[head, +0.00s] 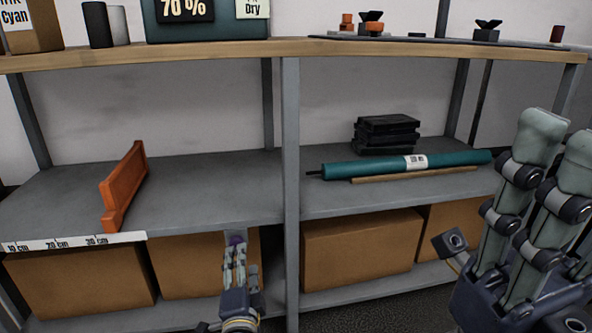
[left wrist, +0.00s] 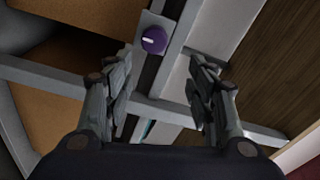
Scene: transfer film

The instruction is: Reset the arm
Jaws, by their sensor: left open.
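My left gripper (head: 237,252) is in front of the lower shelf bay, just left of the middle upright, with its fingers pointing up. In the left wrist view its two fingers (left wrist: 159,72) are spread apart with nothing between them. A purple round knob (left wrist: 154,40) on a grey plate shows beyond the fingertips. My right arm's jointed grey-green parts (head: 522,190) stand large at the right. Whether that gripper is open or shut is unclear.
The grey middle upright (head: 291,190) is close to my left gripper. An orange bracket (head: 124,185) stands on the left shelf. A teal roll (head: 375,166), black cases (head: 386,135) and a wooden rod (head: 420,174) are on the right. Cardboard boxes (head: 362,248) fill the lower shelf.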

